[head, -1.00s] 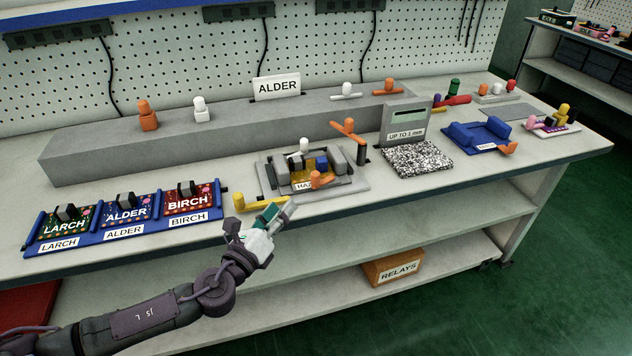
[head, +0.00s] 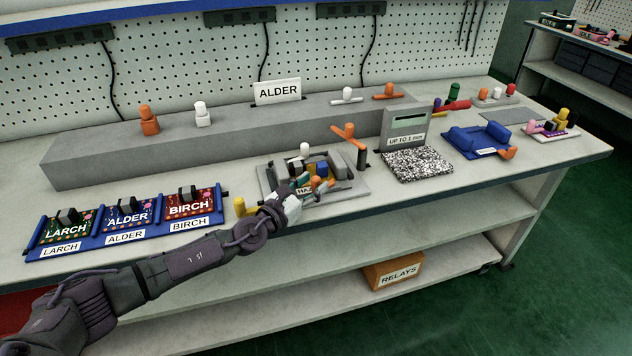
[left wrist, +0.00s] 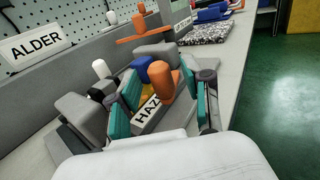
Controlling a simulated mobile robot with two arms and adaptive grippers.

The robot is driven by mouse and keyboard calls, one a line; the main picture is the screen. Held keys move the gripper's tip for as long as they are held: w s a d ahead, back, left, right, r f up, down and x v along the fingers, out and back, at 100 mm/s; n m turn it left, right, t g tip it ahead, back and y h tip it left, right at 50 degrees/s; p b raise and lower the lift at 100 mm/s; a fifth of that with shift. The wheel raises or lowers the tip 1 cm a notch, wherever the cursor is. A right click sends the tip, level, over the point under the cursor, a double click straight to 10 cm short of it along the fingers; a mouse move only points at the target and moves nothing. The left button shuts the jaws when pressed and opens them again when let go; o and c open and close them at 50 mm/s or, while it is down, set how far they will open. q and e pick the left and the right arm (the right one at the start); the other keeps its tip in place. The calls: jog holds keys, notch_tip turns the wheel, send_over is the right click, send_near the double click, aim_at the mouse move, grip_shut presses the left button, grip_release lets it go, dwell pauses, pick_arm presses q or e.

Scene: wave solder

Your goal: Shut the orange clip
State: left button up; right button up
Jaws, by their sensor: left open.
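The grey fixture (head: 358,187) sits mid-bench, holding a board with a partly hidden label that begins "HAZ" (left wrist: 146,114). The orange clip's rounded knob (head: 320,183) stands at the fixture's front; in the left wrist view the knob (left wrist: 166,84) is large and upright. My left gripper (head: 316,187) is open around the knob. In the left wrist view its teal-padded fingers (left wrist: 166,92) stand on either side, with a gap visible. I cannot tell whether either finger touches it. My right gripper is out of view.
A yellow handle (head: 244,208) lies left of the fixture, close to my forearm. An orange-topped lever (head: 348,132) stands behind it. A grey gauge block (head: 405,127) and speckled pad (head: 418,164) are to the right. A blue rack (head: 88,240) of labelled boards is left.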

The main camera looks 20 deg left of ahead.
pick_arm(q)
jog(key=shift+x, duration=0.9)
